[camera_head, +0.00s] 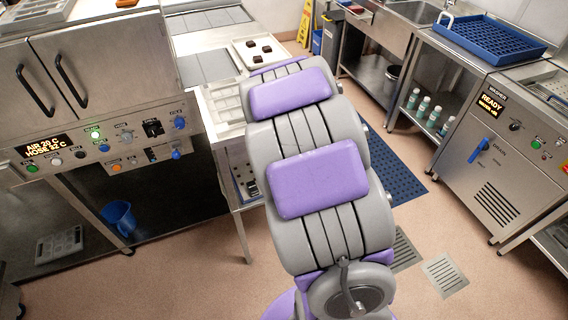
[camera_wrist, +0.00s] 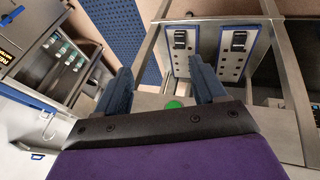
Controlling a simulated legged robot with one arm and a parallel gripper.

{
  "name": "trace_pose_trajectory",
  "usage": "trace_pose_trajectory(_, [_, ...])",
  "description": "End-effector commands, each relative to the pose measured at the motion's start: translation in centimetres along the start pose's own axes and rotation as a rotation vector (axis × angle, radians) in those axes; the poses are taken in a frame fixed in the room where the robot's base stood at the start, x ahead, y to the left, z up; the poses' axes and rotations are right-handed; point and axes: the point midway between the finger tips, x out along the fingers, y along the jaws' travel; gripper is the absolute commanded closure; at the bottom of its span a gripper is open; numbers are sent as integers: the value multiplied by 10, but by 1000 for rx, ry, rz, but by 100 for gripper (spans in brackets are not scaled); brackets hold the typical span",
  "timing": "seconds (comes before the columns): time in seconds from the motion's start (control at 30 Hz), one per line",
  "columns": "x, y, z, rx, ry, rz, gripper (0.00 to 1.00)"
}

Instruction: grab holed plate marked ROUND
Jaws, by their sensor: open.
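Two pale holed plates with black handles and blue edging show in the wrist view, a left one (camera_wrist: 182,68) and a right one (camera_wrist: 229,68). They stand side by side in a metal frame beyond my fingertips. I cannot read a ROUND marking on either. The same plates seem to show small on the lower level under the bench in the head view, largely hidden by my arm. My gripper (camera_wrist: 160,82) is open, its two blue fingers apart, with no plate between them. A green round spot shows between the fingers. The head view does not show the gripper.
A pale holed tray (camera_head: 62,246) lies low under the left machine, near a blue jug (camera_head: 119,217). A bench leg (camera_head: 241,232) stands left of my arm. A blue mat (camera_head: 392,170) covers floor to the right, with open floor before the right machine (camera_head: 495,150).

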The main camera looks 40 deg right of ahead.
Motion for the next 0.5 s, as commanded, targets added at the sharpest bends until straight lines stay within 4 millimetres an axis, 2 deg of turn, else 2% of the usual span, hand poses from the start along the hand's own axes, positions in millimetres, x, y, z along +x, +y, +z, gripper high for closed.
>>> trace_pose_trajectory(0.1, [36,17,-9,-10,51,26,30])
trace_pose_trajectory(0.27, [80,32,-17,-28,141,40,30])
trace_pose_trajectory(0.5, [149,44,-13,-42,278,3,30])
